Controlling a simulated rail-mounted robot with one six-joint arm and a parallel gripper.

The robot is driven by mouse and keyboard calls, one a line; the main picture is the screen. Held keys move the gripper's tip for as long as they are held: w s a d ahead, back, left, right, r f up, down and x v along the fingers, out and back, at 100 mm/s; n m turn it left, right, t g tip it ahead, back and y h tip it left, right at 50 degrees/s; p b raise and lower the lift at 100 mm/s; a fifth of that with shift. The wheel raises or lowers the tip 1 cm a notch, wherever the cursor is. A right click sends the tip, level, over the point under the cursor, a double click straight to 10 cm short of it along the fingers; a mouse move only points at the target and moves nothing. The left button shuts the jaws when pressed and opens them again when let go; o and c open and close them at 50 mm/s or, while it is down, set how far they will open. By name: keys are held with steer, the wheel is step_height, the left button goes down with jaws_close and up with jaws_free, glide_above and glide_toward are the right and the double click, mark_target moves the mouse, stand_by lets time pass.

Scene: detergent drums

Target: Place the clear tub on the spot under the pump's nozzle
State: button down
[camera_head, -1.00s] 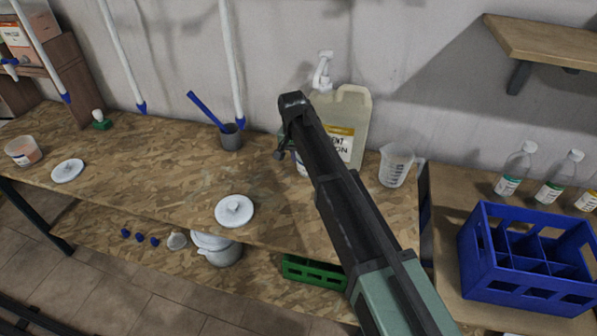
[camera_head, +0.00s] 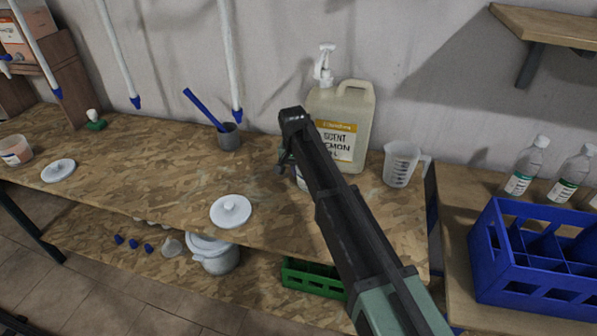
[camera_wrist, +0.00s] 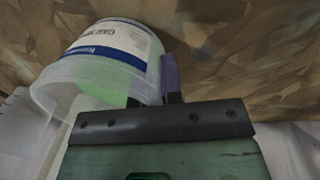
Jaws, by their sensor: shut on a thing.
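The pump jug (camera_head: 352,112) is a pale canister with a white pump, standing at the back of the workbench against the wall. Its nozzle (camera_head: 323,62) points toward the front left. The clear tub (camera_wrist: 105,60) is tilted in the wrist view, with a white and blue label and green showing through its wall. My gripper (camera_wrist: 168,88) is shut on the tub's wall near the rim. In the head view my arm hides most of the tub (camera_head: 301,183), which is just in front of the jug. The spot under the nozzle cannot be made out.
A measuring jug (camera_head: 401,166) stands right of the pump jug. White lids (camera_head: 231,211) and another tub (camera_head: 14,150) lie on the bench. A blue crate (camera_head: 535,290) is at right.

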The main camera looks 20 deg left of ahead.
steer(key=c, duration=1.3)
jaws_free()
steer(key=shift+o, duration=0.2)
step_height(320, 180, up, 12)
steer(key=a+p, duration=0.1)
steer(key=p, duration=1.1)
steer(key=shift+r+p, duration=0.2)
steer(key=shift+p, duration=0.1)
steer(key=shift+f, duration=0.1)
